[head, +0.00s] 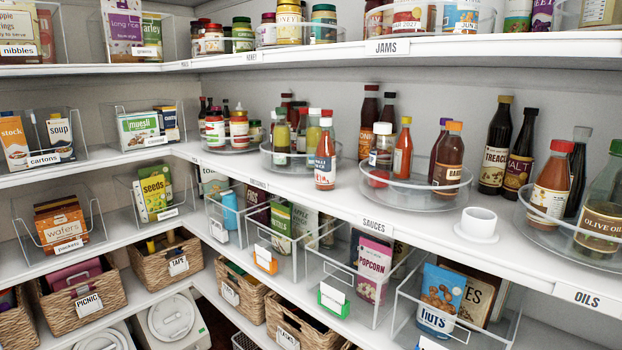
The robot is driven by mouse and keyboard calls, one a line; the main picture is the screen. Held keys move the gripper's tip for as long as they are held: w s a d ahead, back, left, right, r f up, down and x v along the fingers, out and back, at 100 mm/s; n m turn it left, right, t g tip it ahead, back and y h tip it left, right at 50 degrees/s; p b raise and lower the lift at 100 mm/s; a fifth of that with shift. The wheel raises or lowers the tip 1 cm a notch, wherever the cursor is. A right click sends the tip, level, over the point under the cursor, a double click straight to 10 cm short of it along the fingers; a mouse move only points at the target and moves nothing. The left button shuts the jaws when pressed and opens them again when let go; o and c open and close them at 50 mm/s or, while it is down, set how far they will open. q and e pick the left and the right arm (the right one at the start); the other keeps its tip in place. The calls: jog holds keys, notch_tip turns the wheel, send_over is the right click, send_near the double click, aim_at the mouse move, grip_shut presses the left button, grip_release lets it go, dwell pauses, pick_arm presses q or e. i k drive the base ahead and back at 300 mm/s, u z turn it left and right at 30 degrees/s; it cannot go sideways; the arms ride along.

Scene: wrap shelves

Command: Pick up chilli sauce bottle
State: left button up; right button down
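A red-orange sauce bottle (325,172) with a red cap and white label stands upright at the front of the sauces shelf. Its label is only partly readable; it looks like the chilli sauce bottle. It stands in front of a clear round turntable (272,158), and I cannot tell whether it touches the rim. Two similar bottles are a slim red bottle (402,152) with an orange cap and a red-orange bottle (549,190) with a red cap, both on other turntables. Neither of my grippers is in view.
Another turntable (440,201) holds several dark bottles and jars. A white cup-like piece (478,223) sits on the shelf front, beside the right turntable (540,236). An upper shelf (430,49) of jars overhangs. Clear bins (345,270) and baskets fill the lower shelves.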

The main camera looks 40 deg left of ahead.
aim_at(325, 156)
jog(key=i, duration=0.85)
jog(key=u, duration=1.55)
